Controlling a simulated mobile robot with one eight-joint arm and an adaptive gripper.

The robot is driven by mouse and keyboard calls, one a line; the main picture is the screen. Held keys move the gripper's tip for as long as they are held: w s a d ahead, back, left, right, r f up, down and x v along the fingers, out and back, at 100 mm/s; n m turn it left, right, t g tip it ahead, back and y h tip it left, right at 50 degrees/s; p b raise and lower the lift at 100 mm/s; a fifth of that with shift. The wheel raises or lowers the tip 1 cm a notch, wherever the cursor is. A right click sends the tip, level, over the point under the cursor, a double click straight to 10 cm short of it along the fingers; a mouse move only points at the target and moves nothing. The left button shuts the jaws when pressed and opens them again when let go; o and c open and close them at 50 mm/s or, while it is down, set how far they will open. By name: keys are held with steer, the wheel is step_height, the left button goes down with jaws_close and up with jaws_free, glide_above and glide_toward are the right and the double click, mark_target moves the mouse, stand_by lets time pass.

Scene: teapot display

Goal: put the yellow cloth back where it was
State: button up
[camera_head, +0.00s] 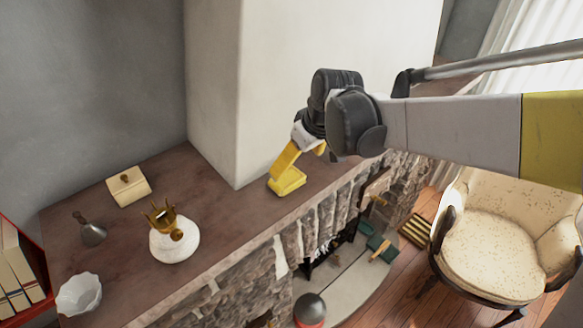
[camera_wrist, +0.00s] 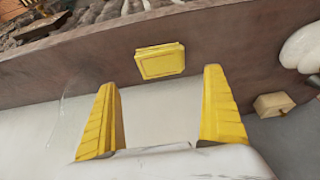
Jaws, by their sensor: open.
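The yellow cloth (camera_head: 289,182) looks like a small folded flat block. It lies on the brown mantel shelf (camera_head: 230,215), close to the pale chimney wall. In the wrist view the cloth (camera_wrist: 160,61) lies just beyond my fingertips, centred between them and apart from both. My gripper (camera_head: 292,164) has yellow fingers and is above the cloth, pointing down at a tilt. In the wrist view my gripper (camera_wrist: 160,80) is open and empty, with its fingers wide apart. In the head view one finger partly overlaps the cloth.
A white pot with a gold crown-like top (camera_head: 174,240) stands left on the shelf. A cream box (camera_head: 128,187), a grey bell-shaped object (camera_head: 92,232) and a white bowl (camera_head: 79,294) are further left. The chimney wall (camera_head: 300,80) rises behind. Shelf between cloth and pot is clear.

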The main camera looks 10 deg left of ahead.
steer(key=s+d+r+m+t+h, duration=0.1)
steer(key=s+d+r+m, duration=0.15)
steer(key=s+d, duration=0.4)
steer(key=s+d+r+m+t, duration=0.1)
steer(key=s+d+r+m, duration=0.2)
steer(key=d, duration=0.6)
steer(key=s+d+f+m+t+h, duration=0.1)
steer(key=s+d+m, duration=0.3)
steer(key=s+d, duration=0.5)
steer(key=shift+s+d+f+t+h, duration=0.2)
steer(key=shift+s+d+t+h, duration=0.1)
steer(key=shift+t+h, duration=0.35)
